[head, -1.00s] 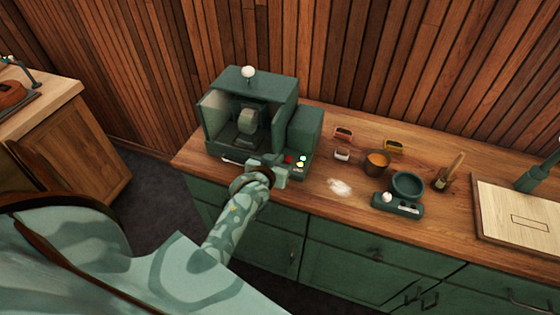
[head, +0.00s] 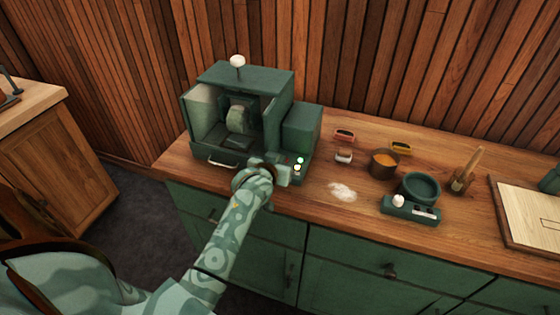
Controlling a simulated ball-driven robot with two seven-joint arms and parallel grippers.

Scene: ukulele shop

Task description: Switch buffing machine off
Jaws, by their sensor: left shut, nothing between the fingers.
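The buffing machine (head: 247,80) is a dark green box at the left end of the wooden counter. Its open front shows a pale buffing wheel (head: 238,119), and a white ball-topped lamp (head: 237,61) stands on its roof. At its lower right is a small control panel with a green button (head: 300,160) and pale yellowish ones just below it. My left gripper (head: 284,174) is shut and empty, at the left side of this panel. It covers part of the panel's front, and I cannot tell whether it touches a button. My right gripper is not in view.
To the right on the counter (head: 300,214) are white powder (head: 342,191), a copper-brown pot (head: 384,164), a green bowl on a scale-like base (head: 420,187), a brush (head: 466,172) and a pale board (head: 530,213). Small tins stand behind. A separate wooden cabinet (head: 60,150) is at far left.

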